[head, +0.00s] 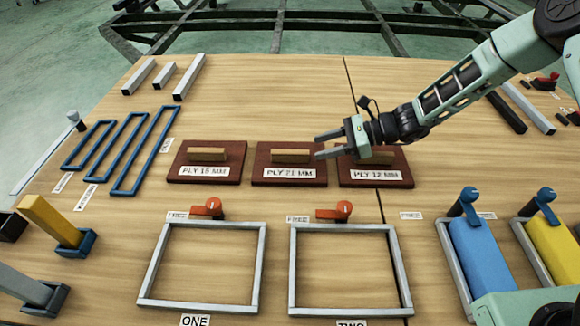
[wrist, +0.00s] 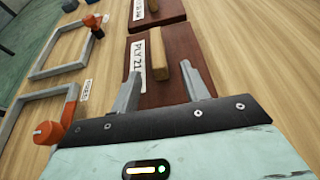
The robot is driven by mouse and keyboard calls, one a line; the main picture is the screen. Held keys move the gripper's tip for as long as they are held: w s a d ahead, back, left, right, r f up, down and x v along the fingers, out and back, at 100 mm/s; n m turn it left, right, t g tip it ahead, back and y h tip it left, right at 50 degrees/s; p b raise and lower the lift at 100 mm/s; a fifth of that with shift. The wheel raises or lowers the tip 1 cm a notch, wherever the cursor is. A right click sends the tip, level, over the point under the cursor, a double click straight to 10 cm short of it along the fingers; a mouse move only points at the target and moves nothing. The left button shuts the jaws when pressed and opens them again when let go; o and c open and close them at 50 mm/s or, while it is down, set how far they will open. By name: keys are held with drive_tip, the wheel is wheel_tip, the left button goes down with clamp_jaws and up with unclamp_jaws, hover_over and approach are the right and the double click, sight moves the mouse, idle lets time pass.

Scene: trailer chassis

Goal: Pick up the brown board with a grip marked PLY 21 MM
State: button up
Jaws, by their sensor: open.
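The brown board marked PLY 21 MM (head: 262,160) lies flat on the table, the middle of three alike boards, with a light wooden grip bar (head: 290,156) on top. My gripper (head: 317,147) is open and empty, pointing left, with its fingertips at the right end of this bar and seemingly above the board. In the wrist view the PLY 21 board (wrist: 174,92) is straight ahead and its grip bar (wrist: 158,56) appears between the fingertips (wrist: 159,68). I cannot tell the exact height gap.
The PLY 15 MM board (head: 178,163) is on the left. The PLY 12 MM board (head: 350,176) is on the right, partly under my arm. Two grey frames (head: 262,270) (head: 292,270) with orange clamps (head: 208,208) (head: 336,213) lie in front.

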sight(302, 151)
drive_tip(key=b+x, duration=0.3)
drive_tip(key=x, duration=0.5)
drive_tip(key=shift+s+b, duration=0.1)
drive_tip(key=shift+b, duration=0.2)
drive_tip(key=shift+r, duration=0.15)
clamp_jaws()
